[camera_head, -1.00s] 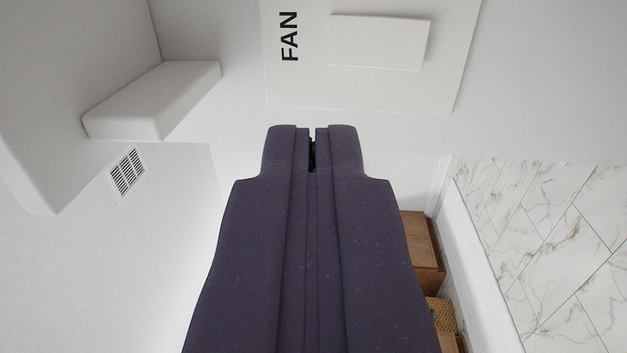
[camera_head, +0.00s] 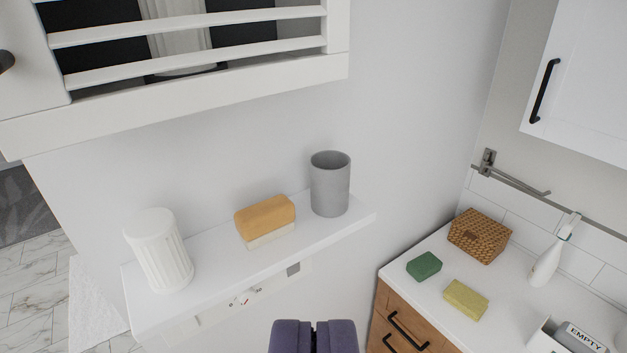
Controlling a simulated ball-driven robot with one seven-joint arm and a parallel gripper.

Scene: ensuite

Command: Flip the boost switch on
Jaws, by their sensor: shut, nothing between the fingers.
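No switch labelled boost can be read in this view. On the wall under the white shelf is a pale panel with a small control (camera_head: 244,298) that carries a red mark and dark marks, too small to read. A small grey square (camera_head: 293,269) sits on the wall to its right. My gripper (camera_head: 313,323) is at the bottom middle edge, shut and empty, in front of and apart from the wall. Only its dark purple finger ends show.
The shelf (camera_head: 210,275) juts out, bearing a white fluted jar (camera_head: 160,255), a tan-topped block (camera_head: 265,220) and a grey cup (camera_head: 330,183). A slatted white cabinet (camera_head: 190,105) hangs above. At right is a counter (camera_head: 405,265) with a basket (camera_head: 479,236), soaps and a bottle.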

